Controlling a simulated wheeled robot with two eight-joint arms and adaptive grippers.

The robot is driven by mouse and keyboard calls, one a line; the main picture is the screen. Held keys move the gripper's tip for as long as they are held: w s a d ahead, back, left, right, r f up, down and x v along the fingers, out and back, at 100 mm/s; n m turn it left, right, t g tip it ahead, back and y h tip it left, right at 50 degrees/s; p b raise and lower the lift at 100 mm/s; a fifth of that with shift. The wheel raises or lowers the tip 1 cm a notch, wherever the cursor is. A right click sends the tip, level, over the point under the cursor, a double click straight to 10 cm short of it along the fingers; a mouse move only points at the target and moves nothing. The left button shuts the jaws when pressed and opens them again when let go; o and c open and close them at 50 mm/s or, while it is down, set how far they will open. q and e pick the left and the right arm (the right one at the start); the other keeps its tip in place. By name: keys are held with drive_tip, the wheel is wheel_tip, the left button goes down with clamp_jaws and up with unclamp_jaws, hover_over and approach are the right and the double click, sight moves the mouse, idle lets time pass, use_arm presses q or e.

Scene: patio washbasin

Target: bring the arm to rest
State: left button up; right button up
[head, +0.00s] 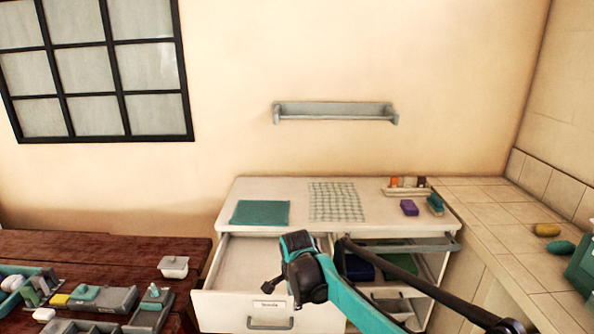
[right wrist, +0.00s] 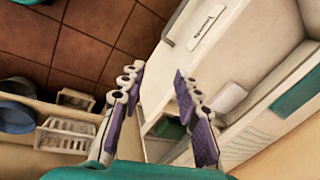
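My right gripper (right wrist: 158,80) is open in the right wrist view, its two purple-padded fingers apart with nothing between them. My teal and black right arm (head: 338,297) comes in from the lower right in the head view and crosses in front of the white cabinet (head: 385,213). Its fingers cannot be made out there. The cabinet's left drawer (head: 245,262) stands open, its visible inside bare. The labelled drawer front (right wrist: 205,28) shows near the fingers in the right wrist view. My left gripper is in neither view.
A teal cloth (head: 260,212), a checked cloth (head: 337,201) and a purple block (head: 409,207) lie on the cabinet top. A wooden table (head: 110,250) with trays stands left. A tiled counter (head: 500,215) runs along the right. A wall shelf (head: 335,111) hangs above.

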drive_tip(key=s+d+r+n+t, duration=0.1)
drive_tip(key=s+d+r+n, duration=0.4)
drive_tip(key=s+d, duration=0.4)
drive_tip(key=s+d+f+n+t, duration=0.1)
drive_tip(key=s+d+n, duration=0.3)
drive_tip(key=s, duration=0.5)
drive_tip(key=s+d+f+n+t, duration=0.2)
drive_tip(key=s+d+n, duration=0.2)
drive_tip(key=s, duration=0.5)
drive_tip(key=shift+s+d+n, duration=0.3)
drive_tip(key=shift+d+n, duration=0.1)
drive_tip(key=shift+d, duration=0.55)
